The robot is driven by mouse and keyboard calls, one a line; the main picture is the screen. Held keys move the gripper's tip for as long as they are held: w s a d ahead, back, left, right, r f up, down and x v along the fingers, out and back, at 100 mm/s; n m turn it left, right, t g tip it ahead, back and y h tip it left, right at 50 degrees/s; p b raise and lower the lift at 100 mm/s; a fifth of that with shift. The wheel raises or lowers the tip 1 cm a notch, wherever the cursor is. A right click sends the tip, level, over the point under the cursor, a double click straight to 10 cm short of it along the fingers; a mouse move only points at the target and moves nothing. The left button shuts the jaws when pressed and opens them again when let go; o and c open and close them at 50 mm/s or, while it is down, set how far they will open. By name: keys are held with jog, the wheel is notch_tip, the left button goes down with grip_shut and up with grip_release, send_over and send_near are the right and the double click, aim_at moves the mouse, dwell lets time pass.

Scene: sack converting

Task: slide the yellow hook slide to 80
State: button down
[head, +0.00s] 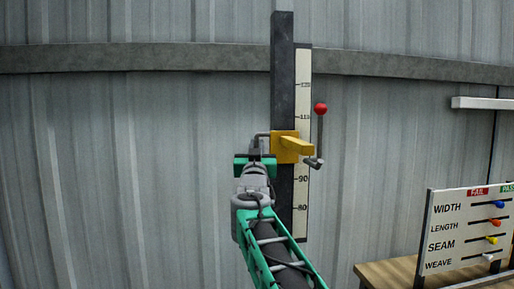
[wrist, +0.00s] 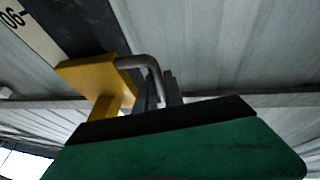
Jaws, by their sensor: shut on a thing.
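The yellow hook slide (head: 287,147) sits on a dark upright post (head: 283,70), with its hook jutting to the right. A pale scale (head: 302,190) runs beside the post; 80 and 90 show below the slide and 110 above. The slide stands between 90 and 110, at about 100. My gripper (head: 256,148) is at the slide's left side, shut on its bent grey handle (wrist: 145,63). In the wrist view my gripper's fingers (wrist: 163,93) close around the handle's end, beside the yellow slide (wrist: 95,82). The exact finger contact is partly hidden.
A lever with a red ball (head: 320,108) stands just right of the slide. A board marked WIDTH, LENGTH, SEAM and WEAVE (head: 465,235) stands on a wooden table (head: 385,272) at lower right. The corrugated wall left of the post is clear.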

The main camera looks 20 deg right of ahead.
notch_tip(320, 180, down, 22)
jog(key=b, duration=1.6)
jog(key=shift+r+b, duration=0.2)
jog(key=shift+b, duration=0.2)
jog(key=shift+w+f, duration=0.1)
jog(key=c, duration=1.6)
grip_release()
jog(key=shift+c, duration=0.2)
jog(key=shift+o, duration=0.9)
jog(key=shift+r, duration=0.2)
jog(key=v, duration=0.8)
jog(key=shift+b, duration=0.4)
